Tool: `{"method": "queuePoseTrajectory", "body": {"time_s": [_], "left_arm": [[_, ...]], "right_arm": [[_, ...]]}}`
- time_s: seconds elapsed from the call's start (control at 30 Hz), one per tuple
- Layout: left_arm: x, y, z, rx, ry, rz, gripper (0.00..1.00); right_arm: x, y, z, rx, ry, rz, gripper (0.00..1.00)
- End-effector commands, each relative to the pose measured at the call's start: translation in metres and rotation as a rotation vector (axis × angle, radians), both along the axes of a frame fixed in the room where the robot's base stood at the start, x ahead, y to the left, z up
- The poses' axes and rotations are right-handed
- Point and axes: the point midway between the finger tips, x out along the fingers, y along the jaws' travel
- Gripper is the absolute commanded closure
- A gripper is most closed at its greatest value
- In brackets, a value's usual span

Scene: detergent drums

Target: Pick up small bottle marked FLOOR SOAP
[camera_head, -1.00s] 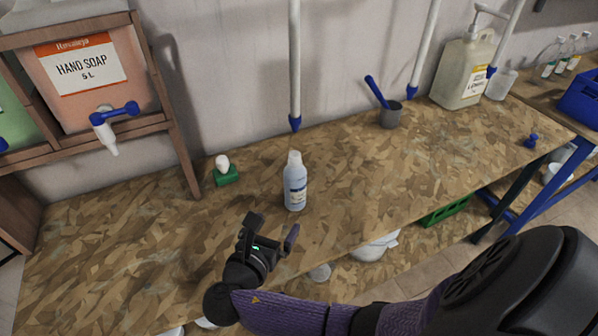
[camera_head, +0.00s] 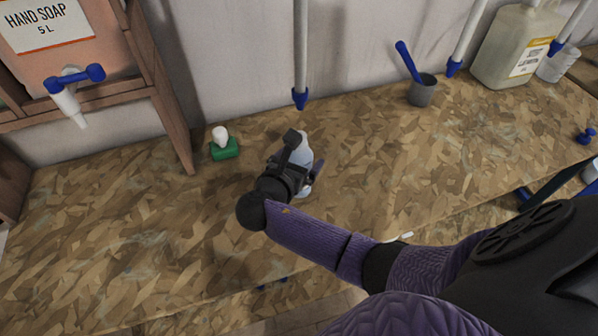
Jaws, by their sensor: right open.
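The small bottle (camera_head: 302,148), pale and translucent with a white cap, stands upright on the wood-chip bench (camera_head: 130,240). Its label is hidden behind my gripper, so I cannot read it. My right gripper (camera_head: 305,160) is open at the bottle, with one finger at its upper left and the other at its right. The bottle appears to be between the fingers; I cannot tell whether they touch it. My left gripper is not in view.
A green block with a white piece (camera_head: 224,145) sits left of the bottle. A white pipe with a blue tip (camera_head: 300,60) hangs behind it. A grey cup with a blue-handled tool (camera_head: 422,90) and a large jug (camera_head: 515,45) stand back right. A hand soap container (camera_head: 50,45) is upper left.

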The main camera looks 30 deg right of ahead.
Motion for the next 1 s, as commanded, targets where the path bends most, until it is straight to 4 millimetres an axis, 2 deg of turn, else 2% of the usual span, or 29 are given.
{"method": "queuePoseTrajectory", "body": {"time_s": [0.13,0.6,0.87,1.0], "left_arm": [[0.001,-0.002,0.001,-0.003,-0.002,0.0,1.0],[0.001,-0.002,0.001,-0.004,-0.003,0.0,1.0],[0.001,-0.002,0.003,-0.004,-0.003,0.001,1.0],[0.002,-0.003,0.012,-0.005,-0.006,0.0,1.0]], "right_arm": [[0.0,0.001,0.001,0.001,-0.001,0.001,0.0],[0.0,0.001,0.001,0.001,-0.001,0.001,0.98],[0.0,0.0,0.003,0.0,-0.002,0.001,0.98],[0.001,-0.005,0.012,-0.001,-0.004,0.001,0.98]]}}
